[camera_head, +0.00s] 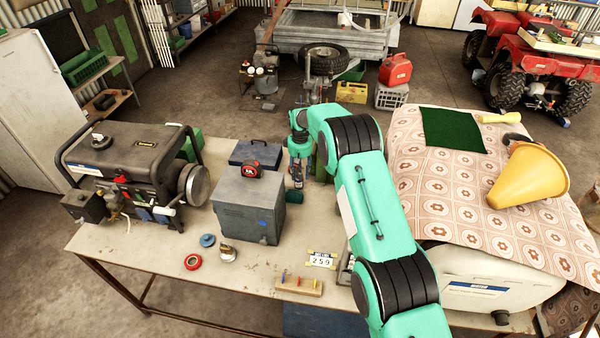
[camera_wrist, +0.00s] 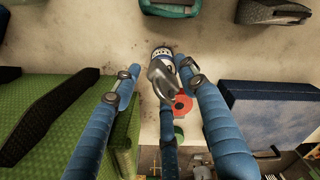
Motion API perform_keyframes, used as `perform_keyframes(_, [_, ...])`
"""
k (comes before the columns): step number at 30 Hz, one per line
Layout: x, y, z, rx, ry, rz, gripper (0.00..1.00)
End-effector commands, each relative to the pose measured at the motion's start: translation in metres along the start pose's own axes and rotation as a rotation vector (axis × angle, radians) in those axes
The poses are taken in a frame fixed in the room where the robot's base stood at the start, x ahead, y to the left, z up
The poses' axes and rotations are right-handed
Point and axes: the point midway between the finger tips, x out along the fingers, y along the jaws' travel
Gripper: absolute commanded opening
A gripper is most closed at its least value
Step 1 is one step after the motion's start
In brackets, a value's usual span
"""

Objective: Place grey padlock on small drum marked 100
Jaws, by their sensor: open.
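My gripper (camera_head: 297,184) reaches down behind the grey metal box, and its fingers are small in the head view. In the wrist view my gripper (camera_wrist: 158,76) is open, with blue fingers to the left and right. A grey metal piece with a loop, which looks like the padlock (camera_wrist: 160,80), lies between the fingers. Whether they touch it is unclear. A small round white and dark piece (camera_wrist: 162,53) sits right against it; I cannot tell what it is. The padlock is hidden in the head view. I cannot read a 100 marking on anything.
A grey box (camera_head: 248,212) with a red tape measure (camera_head: 250,168) stands before the gripper. A blue toolbox (camera_wrist: 270,115) and a green can (camera_wrist: 60,125) flank it closely. A generator (camera_head: 135,165) stands left.

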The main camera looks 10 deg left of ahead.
Motion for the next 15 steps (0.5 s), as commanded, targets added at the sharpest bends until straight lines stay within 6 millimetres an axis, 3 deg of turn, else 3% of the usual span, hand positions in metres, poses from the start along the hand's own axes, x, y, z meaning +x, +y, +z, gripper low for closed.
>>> perform_keyframes(8, [-0.007,0.0,-0.001,0.0,0.001,0.001,0.42])
perform_keyframes(15, [-0.032,0.0,0.0,0.0,0.001,0.0,0.42])
